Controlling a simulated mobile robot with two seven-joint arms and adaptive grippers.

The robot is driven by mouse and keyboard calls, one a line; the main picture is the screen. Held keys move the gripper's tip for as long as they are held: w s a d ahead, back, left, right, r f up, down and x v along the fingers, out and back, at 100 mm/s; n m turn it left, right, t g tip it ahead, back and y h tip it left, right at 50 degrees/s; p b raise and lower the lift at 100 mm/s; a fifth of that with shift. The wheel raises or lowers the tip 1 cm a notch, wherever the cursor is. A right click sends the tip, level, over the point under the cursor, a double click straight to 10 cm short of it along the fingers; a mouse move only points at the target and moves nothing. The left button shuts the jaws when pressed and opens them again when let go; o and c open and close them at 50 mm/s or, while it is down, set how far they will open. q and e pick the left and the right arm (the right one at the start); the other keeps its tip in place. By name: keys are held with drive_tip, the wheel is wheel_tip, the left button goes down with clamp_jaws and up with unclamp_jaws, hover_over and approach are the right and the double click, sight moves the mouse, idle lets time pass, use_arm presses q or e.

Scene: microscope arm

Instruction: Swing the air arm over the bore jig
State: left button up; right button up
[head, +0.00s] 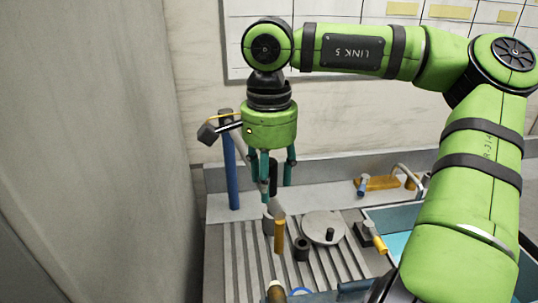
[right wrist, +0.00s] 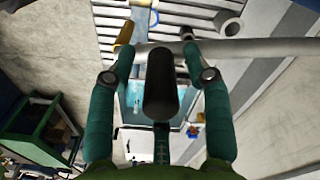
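My right gripper (head: 272,183) points down over the bench with its teal fingers apart. In the right wrist view, the fingers (right wrist: 158,60) stand on either side of a dark upright handle (right wrist: 161,85), with gaps beside it. This handle (head: 273,177) also shows between the fingers in the head view. Below it, a pale grey tube (right wrist: 250,49) crosses the right wrist view. The tube appears to be the air arm, on a blue post (head: 232,175); the gripper hides most of it in the head view. A dark hollow ring (head: 301,249) may be the bore jig; I cannot tell. My left gripper is out of view.
A slatted rack (head: 245,270) covers the bench. A round grey plate (head: 323,227) and gold cylinder (head: 279,237) stand nearby. A blue basin (head: 398,243) lies right, partly behind my arm. A plain wall (head: 110,150) closes off the left.

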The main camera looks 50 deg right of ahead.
drive_tip(key=shift+d+r, duration=0.2)
drive_tip(key=shift+r, duration=0.05)
drive_tip(key=r, duration=1.1)
drive_tip(key=shift+a+r, duration=0.2)
drive_tip(key=shift+r, duration=0.1)
drive_tip(key=shift+f, duration=0.1)
